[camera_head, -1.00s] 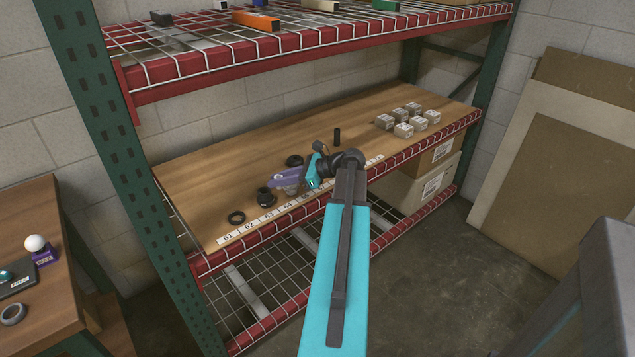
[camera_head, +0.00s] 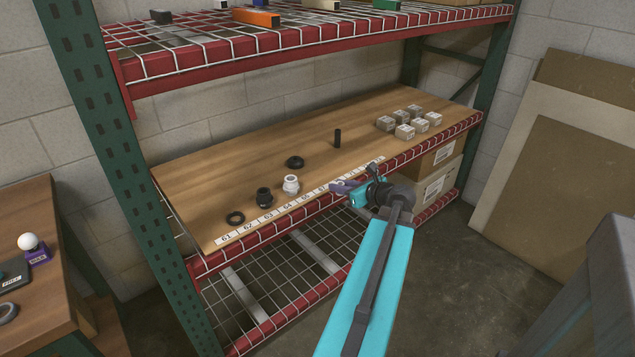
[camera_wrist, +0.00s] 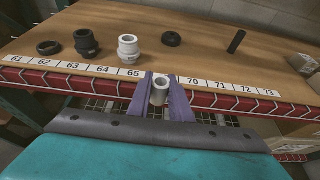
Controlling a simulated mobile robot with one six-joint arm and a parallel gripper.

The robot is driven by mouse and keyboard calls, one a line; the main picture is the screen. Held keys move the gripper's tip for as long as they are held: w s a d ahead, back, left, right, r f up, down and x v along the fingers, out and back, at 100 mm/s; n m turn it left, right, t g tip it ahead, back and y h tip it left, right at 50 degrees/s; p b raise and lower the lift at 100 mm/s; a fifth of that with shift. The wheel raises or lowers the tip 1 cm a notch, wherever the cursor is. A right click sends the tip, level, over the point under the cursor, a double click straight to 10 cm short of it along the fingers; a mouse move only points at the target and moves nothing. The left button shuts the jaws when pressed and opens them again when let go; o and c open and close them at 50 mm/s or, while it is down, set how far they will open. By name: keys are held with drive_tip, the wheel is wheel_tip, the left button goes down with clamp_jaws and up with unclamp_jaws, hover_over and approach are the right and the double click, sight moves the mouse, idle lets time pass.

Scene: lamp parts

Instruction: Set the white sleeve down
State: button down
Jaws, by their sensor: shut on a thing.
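My gripper (camera_wrist: 165,97) is shut on the white sleeve (camera_wrist: 159,90), a short hollow pale tube held between the purple fingers, its open end facing the wrist camera. In the head view my gripper (camera_head: 347,188) is at the shelf's front edge, right of the small parts; the sleeve cannot be made out there. In the wrist view the sleeve overlaps the number strip (camera_wrist: 100,69) between 65 and 70. Whether it touches anything below is unclear. A white fitting (camera_head: 291,184) stands upright on the wooden shelf board (camera_head: 230,170), left of my gripper, behind labels 64 and 65.
A red wire upper shelf (camera_head: 190,65) hangs above.

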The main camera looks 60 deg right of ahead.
hover_over(317, 180)
drive_tip(key=shift+a+f, duration=0.1)
drive_tip(key=shift+f, duration=0.65)
drive_tip(key=shift+s, duration=0.1)
drive_tip(key=shift+f, duration=1.8)
drive_tip(key=c, duration=1.6)
unclamp_jaws()
drive_tip(key=shift+f, duration=0.1)
